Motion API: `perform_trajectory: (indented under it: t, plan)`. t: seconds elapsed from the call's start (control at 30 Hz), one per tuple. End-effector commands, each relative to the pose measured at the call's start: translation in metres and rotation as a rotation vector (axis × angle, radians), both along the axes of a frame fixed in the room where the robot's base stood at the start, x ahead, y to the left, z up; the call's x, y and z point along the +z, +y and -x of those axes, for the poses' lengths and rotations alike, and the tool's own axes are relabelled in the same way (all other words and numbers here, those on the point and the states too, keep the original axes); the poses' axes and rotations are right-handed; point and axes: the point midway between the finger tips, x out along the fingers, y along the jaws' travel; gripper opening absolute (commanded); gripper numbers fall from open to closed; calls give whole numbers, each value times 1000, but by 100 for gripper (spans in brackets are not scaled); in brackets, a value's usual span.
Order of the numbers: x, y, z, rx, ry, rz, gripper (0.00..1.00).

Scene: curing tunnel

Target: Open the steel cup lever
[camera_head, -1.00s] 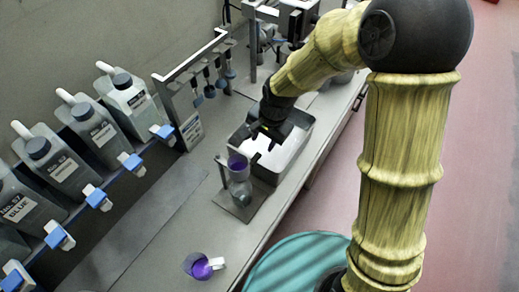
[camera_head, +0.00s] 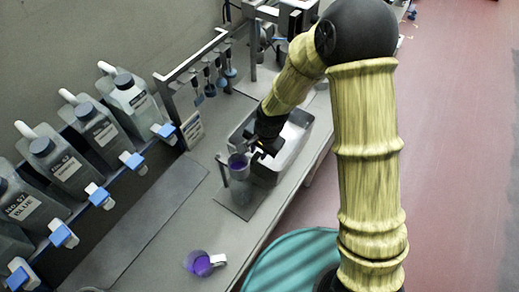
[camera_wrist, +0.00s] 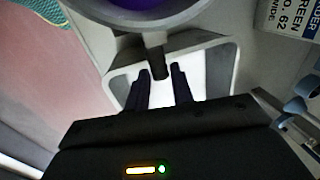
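The steel cup (camera_head: 238,163) holds purple liquid and sits on a small stand on the bench. In the wrist view the cup (camera_wrist: 140,18) fills the top edge, and its dark lever (camera_wrist: 155,55) sticks out toward me. My gripper (camera_head: 260,148) is right beside the cup, on its right side. In the wrist view my gripper (camera_wrist: 161,71) is open, with one finger on each side of the lever's end. I cannot tell whether either finger touches the lever.
A grey tray (camera_head: 301,150) with a white inside lies behind the gripper. A clear beaker of purple liquid (camera_head: 200,263) stands at the front of the bench. Several labelled jugs with blue taps (camera_head: 65,165) line the left. A hanging-tool rack (camera_head: 190,70) stands behind.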

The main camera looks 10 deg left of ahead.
Motion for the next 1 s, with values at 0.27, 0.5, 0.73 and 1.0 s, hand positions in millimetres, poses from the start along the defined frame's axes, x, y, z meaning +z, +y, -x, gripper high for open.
perform_trajectory:
  t: [0.27, 0.5, 0.73, 1.0]
  plan:
    - [0, 0, 0, 1, 0, 0, 0]
    - [0, 2, -1, 34, 0, -1, 0]
    - [1, 7, -4, 135, 0, -2, 0]
    - [1, 19, -7, 347, -1, -3, 0]
